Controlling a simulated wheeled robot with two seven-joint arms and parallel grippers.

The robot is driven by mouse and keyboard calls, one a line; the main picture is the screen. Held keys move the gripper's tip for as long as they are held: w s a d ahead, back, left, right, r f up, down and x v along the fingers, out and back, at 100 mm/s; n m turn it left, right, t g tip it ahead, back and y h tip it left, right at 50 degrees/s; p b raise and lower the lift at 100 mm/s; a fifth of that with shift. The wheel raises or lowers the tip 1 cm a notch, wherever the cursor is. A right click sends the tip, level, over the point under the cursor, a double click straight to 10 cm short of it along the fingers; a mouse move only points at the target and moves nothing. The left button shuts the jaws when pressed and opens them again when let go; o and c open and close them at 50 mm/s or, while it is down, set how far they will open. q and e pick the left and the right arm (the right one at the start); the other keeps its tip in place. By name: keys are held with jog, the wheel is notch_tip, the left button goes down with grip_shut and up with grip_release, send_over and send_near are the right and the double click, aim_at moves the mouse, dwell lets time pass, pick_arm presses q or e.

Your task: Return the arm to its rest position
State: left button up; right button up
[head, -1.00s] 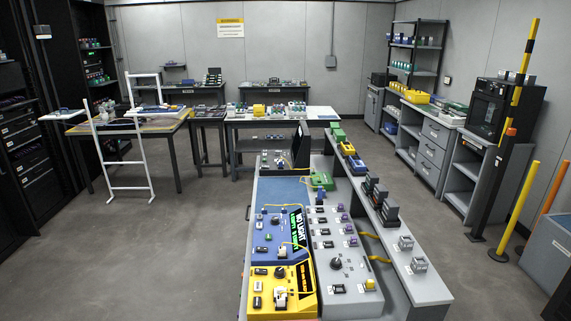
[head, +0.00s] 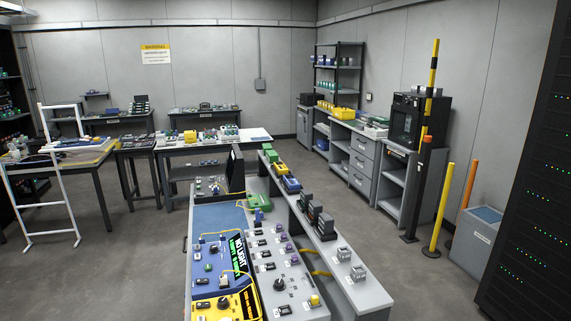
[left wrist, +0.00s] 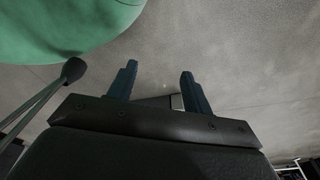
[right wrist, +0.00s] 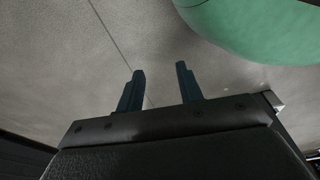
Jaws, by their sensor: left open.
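My left gripper (left wrist: 157,85) is open and empty in the left wrist view, its two dark fingers apart against a grey surface. My right gripper (right wrist: 160,85) shows two dark fingers standing apart with nothing between them in the right wrist view. A rounded green surface fills the upper left of the left wrist view and the upper right of the right wrist view; I cannot tell what it is. Neither gripper nor arm shows in the head view. The splicing bench (head: 366,299) stands ahead, with a yellow panel (head: 217,311), a blue panel and a grey panel on it.
A white frame (head: 47,205) and a table stand at the left. A black cabinet with lights (head: 540,190) stands close at the right. A yellow post (head: 440,210) and striped pole (head: 424,150) stand before the right-hand shelves.

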pick_arm(q)
jog(key=w+d+r+b, duration=0.3)
jog(key=w+r+b, duration=0.1)
jog(key=w+r, duration=0.2)
jog(key=shift+w+d+r, duration=0.2)
jog(key=shift+w+r, duration=0.1)
jog(key=shift+r, duration=0.25)
pick_arm(e)
jog(key=w+a+r, duration=0.3)
jog(key=w+r, duration=0.3)
jog(key=r, duration=0.1)
jog(key=shift+w+a, duration=0.2)
jog(key=shift+w, duration=0.2)
jog(key=shift+w, duration=0.1)
jog(key=shift+s, duration=0.2)
pick_arm(q)
jog(key=shift+s, duration=0.1)
pick_arm(e)
jog(key=shift+a, duration=0.1)
